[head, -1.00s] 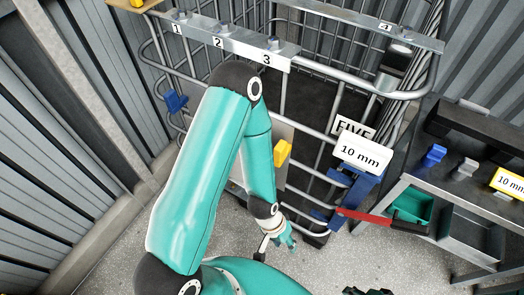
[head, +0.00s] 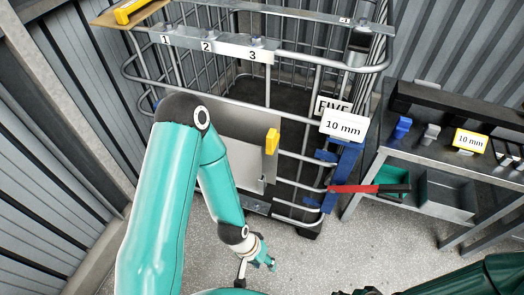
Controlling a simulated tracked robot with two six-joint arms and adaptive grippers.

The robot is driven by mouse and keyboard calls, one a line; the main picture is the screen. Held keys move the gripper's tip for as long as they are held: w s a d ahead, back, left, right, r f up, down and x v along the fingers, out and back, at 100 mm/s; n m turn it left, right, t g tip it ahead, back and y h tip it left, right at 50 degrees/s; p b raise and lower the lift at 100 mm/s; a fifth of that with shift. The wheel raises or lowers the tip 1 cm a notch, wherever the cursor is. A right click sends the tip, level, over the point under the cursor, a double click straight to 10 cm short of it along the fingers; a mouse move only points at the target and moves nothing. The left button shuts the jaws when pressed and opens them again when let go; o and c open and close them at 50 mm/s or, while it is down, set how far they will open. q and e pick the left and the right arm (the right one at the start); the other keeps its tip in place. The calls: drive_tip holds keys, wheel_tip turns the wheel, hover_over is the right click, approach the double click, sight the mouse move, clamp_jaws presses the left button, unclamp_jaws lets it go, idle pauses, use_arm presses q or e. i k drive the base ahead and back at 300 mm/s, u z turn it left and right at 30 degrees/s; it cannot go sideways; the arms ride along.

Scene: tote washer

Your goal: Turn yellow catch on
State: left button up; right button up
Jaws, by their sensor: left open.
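The yellow catch (head: 272,141) is a small upright block at the right edge of a grey panel (head: 235,160) on the front of the wire cage. My left gripper (head: 270,264) hangs low in front of the cage, below the catch and well apart from it, over the floor. Its small teal fingers are open, and I see nothing between them. My left arm covers the left part of the panel. My right gripper does not show clearly; only part of my right arm shows at the bottom right.
The wire cage has a top rail (head: 215,43) marked 1, 2, 3. Another yellow piece (head: 130,11) lies at the top left. A blue bracket with a red handle (head: 355,189) juts out to the right. A metal bench (head: 430,155) stands at the right. Corrugated walls close the left.

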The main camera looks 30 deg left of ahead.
sight(273, 138)
drive_tip(key=u, duration=1)
drive_tip(key=i, duration=0.6)
drive_tip(key=z, duration=1.4)
drive_tip(key=k, duration=1.25)
drive_tip(key=u, duration=0.45)
drive_tip(key=i, duration=0.25)
drive_tip(key=u, duration=0.05)
